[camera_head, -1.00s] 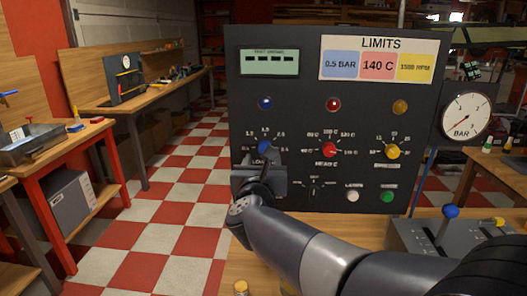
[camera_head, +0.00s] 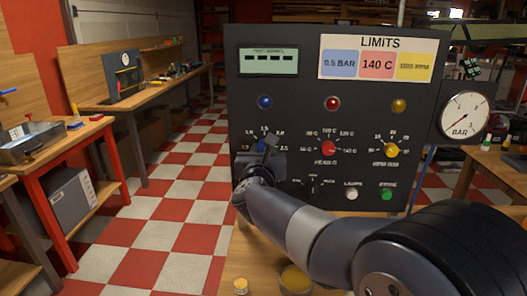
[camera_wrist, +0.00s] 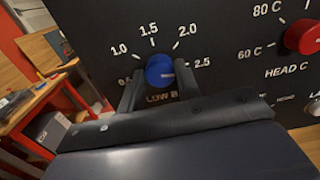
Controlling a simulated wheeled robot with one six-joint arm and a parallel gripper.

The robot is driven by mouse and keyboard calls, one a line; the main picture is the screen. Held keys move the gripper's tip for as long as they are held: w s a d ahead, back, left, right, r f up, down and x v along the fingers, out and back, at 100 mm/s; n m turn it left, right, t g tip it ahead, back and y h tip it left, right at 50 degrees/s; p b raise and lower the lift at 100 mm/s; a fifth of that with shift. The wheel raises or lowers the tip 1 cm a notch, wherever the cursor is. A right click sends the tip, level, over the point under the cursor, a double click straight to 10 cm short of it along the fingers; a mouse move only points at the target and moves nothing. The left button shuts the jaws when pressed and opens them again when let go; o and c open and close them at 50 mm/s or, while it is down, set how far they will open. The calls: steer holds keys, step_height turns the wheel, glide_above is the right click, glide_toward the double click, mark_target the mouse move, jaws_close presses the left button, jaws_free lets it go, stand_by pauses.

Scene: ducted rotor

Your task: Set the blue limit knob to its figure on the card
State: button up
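The blue limit knob (camera_wrist: 160,70) sits on the dark panel, ringed by figures from 0.5 to 2.5. Its pale mark faces right, towards 2.5. My gripper (camera_wrist: 158,82) is open, with one finger to each side of the knob; a small gap shows on both sides. In the head view my gripper (camera_head: 265,158) covers most of the knob. The card (camera_head: 382,43) headed LIMITS is at the panel's top right, and its blue field (camera_head: 342,63) reads 0.5 BAR.
A red knob (camera_head: 328,148) and a yellow knob (camera_head: 391,150) sit to the right on the panel. Below are a white button (camera_head: 351,194) and a green button (camera_head: 387,194). A BAR gauge (camera_head: 465,114) is at the panel's right edge. Checkered floor lies open at left.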

steer(key=c, duration=0.5)
